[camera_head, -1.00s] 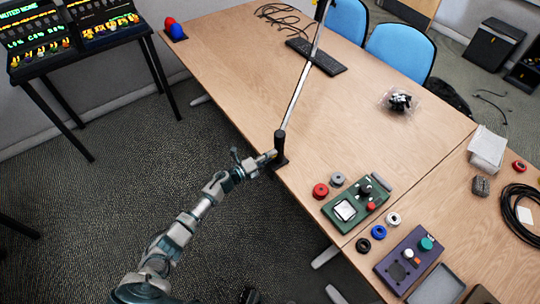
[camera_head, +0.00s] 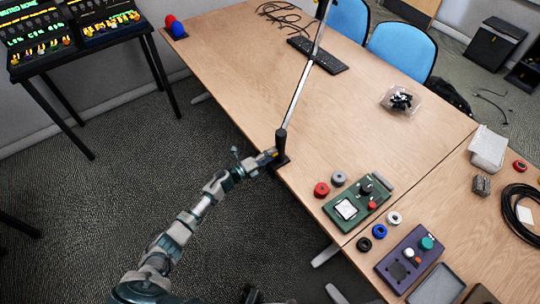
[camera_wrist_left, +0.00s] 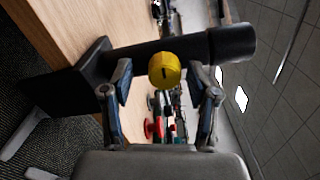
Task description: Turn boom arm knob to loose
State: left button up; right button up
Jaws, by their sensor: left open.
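The boom arm (camera_head: 298,93) is a thin silver pole that rises from a black clamp base (camera_head: 281,146) at the table's near edge. My left gripper (camera_head: 272,154) is at this base. In the left wrist view the yellow knob (camera_wrist_left: 164,70) sits on the black post (camera_wrist_left: 205,45), between and just beyond the open fingers of my left gripper (camera_wrist_left: 165,95). A dark slot mark shows on the knob's face. I cannot tell whether the fingers touch the knob. My right gripper is not seen.
A green device (camera_head: 357,201), a purple device (camera_head: 408,258) and several coloured rings lie to the right. A keyboard (camera_head: 317,56) and loose cables (camera_head: 283,17) lie at the back. The table's middle (camera_head: 235,65) is clear.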

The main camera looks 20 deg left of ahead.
pick_arm(q)
jog(key=v, duration=1.2)
jog(key=shift+f, duration=0.1)
